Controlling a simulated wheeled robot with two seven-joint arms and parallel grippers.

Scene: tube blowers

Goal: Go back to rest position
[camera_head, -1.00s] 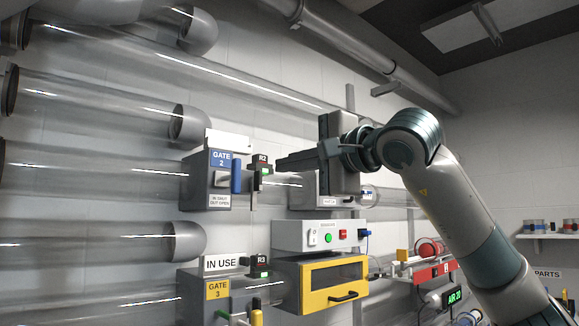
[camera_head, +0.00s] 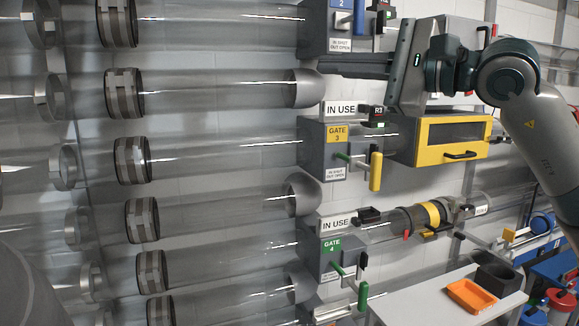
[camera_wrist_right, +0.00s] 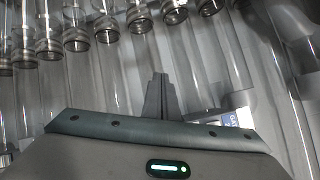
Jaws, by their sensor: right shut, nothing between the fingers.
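My right gripper (camera_head: 324,63) is in the upper middle of the head view, with its arm coming in from the right. Its dark fingers point left, together and empty, in front of the clear tubes between the gate 2 box (camera_head: 341,22) and the gate 3 box (camera_head: 336,146). In the right wrist view the shut fingers (camera_wrist_right: 160,80) point up toward the tubes, with nothing between them. I cannot tell whether they touch anything. My left gripper is not in view.
Clear tubes (camera_head: 220,152) with dark collars fill the left. The yellow-fronted box (camera_head: 440,135) is below my right gripper. The gate 4 box (camera_head: 335,258) is lower. An orange tray (camera_head: 472,294) and a dark bin (camera_head: 497,278) stand on a pale table at lower right.

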